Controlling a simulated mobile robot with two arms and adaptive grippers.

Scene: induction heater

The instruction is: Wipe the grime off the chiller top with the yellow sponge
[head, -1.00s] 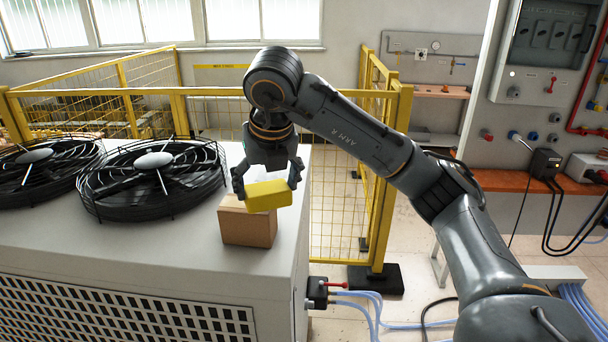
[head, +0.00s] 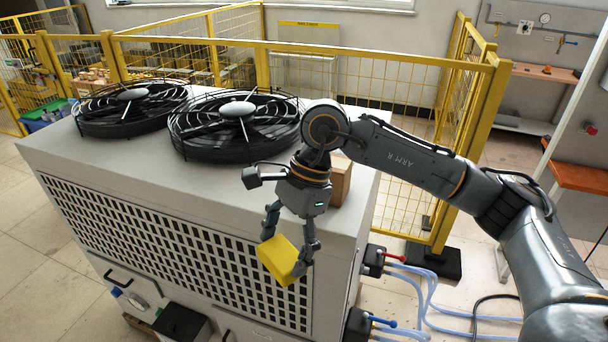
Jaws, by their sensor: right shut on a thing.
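The yellow sponge (head: 279,259) is held between the fingers of my right gripper (head: 286,252). In the picture it shows in front of the upper front grille of the chiller, near its right end, and is tilted. I cannot tell how far it is from the chiller. The chiller top (head: 110,153) is a pale grey surface with two black fans on it. I see no clear grime on the part that shows; the area behind my right gripper and arm is hidden. My left gripper does not show.
A cardboard box (head: 341,180) stands on the chiller top at the right, partly behind my arm. The fans (head: 238,122) rise from the back of the top. Yellow fencing (head: 470,150) stands behind and right. Hoses (head: 430,290) leave the chiller's right side.

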